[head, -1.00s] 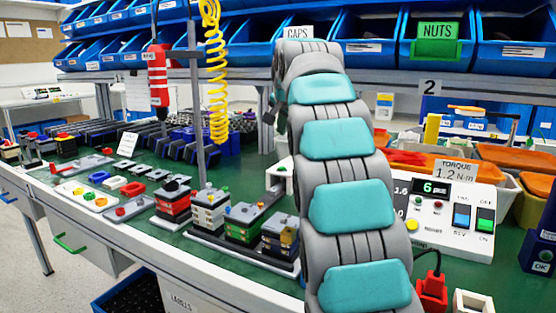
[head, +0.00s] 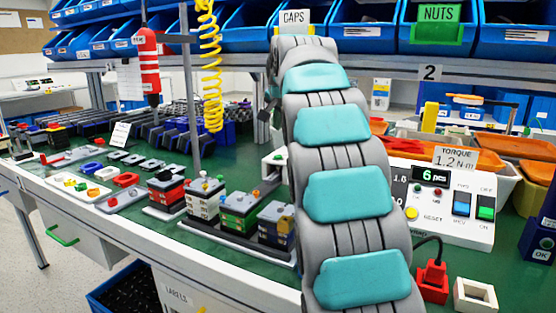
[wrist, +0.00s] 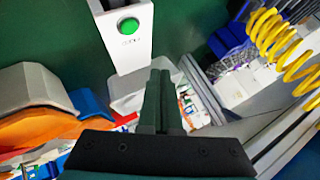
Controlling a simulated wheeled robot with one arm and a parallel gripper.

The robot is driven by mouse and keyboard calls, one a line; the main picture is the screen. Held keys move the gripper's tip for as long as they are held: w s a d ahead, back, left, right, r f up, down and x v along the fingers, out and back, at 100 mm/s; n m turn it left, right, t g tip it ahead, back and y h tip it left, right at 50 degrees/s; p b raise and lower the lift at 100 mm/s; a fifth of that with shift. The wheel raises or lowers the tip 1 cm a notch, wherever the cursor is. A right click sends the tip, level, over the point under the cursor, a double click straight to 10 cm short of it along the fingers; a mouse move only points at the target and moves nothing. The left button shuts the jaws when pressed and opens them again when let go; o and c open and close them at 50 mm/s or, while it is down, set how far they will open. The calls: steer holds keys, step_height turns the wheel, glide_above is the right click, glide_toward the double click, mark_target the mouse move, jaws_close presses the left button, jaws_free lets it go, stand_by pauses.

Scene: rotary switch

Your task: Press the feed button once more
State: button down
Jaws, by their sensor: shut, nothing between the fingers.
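The feed button is a round green button (wrist: 128,26) on the end of a white housing (wrist: 128,50) in the wrist view. The small lettering below it is too blurred to read. My gripper (wrist: 160,72) points toward the housing, its two dark fingers together with nothing between them. In the picture its tips lie just below and right of the button; I cannot tell the gap in depth. In the head view my arm hides the button and most of the gripper. The white control box (head: 440,205) has a display (head: 431,176) reading 6 pcs.
Stacked coloured blocks (head: 240,212) stand left of my arm on the green bench. A yellow coiled hose (head: 211,80) and a red tool (head: 148,65) hang behind. Blue bins (head: 362,30) line the shelf above. A red plug (head: 432,281) sits right of my arm.

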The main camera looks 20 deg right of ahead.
steer(key=b, duration=0.2)
glide_above(278, 157)
step_height(278, 157, down, 4)
steer(key=shift+s+a+f, duration=0.1)
steer(key=shift+a, duration=0.05)
steer(key=shift+f+b, duration=0.55)
steer(key=shift+f, duration=0.4)
steer(key=shift+f, duration=0.1)
stand_by(0.9)
steer(key=shift+f, duration=0.3)
steer(key=shift+f, duration=0.45)
stand_by(0.7)
steer(key=shift+r, duration=0.1)
steer(key=shift+r+p, duration=0.4)
steer(key=shift+r, duration=0.35)
